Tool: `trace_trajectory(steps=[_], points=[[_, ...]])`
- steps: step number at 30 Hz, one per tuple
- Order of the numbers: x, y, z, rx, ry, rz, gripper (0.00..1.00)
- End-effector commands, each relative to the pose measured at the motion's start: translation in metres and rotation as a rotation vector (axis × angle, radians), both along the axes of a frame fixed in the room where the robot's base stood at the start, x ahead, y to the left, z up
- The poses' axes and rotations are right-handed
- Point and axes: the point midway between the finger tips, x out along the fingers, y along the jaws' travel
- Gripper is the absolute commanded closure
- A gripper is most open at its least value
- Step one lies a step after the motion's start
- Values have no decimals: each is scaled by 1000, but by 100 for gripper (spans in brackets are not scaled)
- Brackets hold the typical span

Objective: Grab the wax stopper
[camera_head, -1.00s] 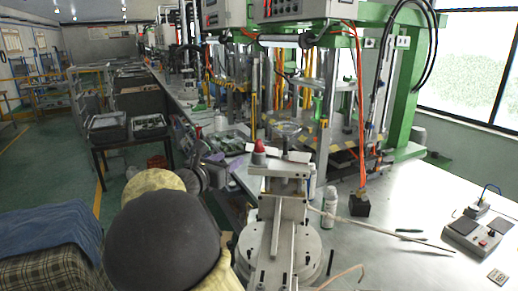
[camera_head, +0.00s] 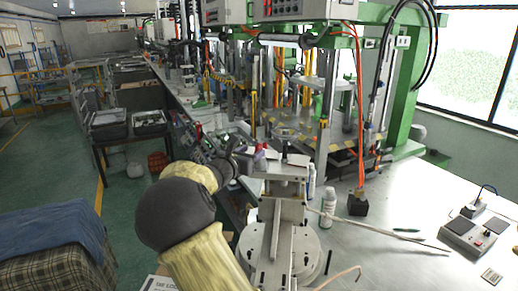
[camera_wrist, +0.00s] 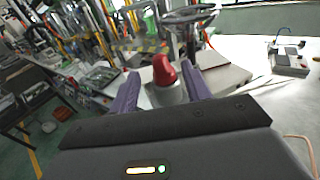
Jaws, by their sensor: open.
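The wax stopper (camera_wrist: 164,72) is a red rounded cap on a pale grey base, seen upright in the wrist view. It stands on the metal fixture (camera_head: 278,170) at the bench edge. In the head view the stopper (camera_head: 260,152) is small and partly hidden by my gripper. My gripper (camera_wrist: 157,88) is open, with its two purple fingers on either side of the stopper. The stopper shows between the fingers with a gap on each side. I cannot tell whether either finger touches it. In the head view my gripper (camera_head: 247,158) is at the left side of the fixture.
A white bottle (camera_head: 327,207) stands right of the fixture. A black block (camera_head: 358,204) with orange hoses and a grey device (camera_head: 472,236) sit on the bench. Green-framed presses (camera_head: 405,80) stand behind. The right of the bench is mostly clear.

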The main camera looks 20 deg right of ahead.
Motion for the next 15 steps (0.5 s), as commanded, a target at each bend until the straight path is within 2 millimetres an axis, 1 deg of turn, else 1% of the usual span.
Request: trace_trajectory(steps=[10, 15], points=[[2, -2, 0, 1, -1, 1, 52], [9, -14, 0, -3, 2, -1, 52]])
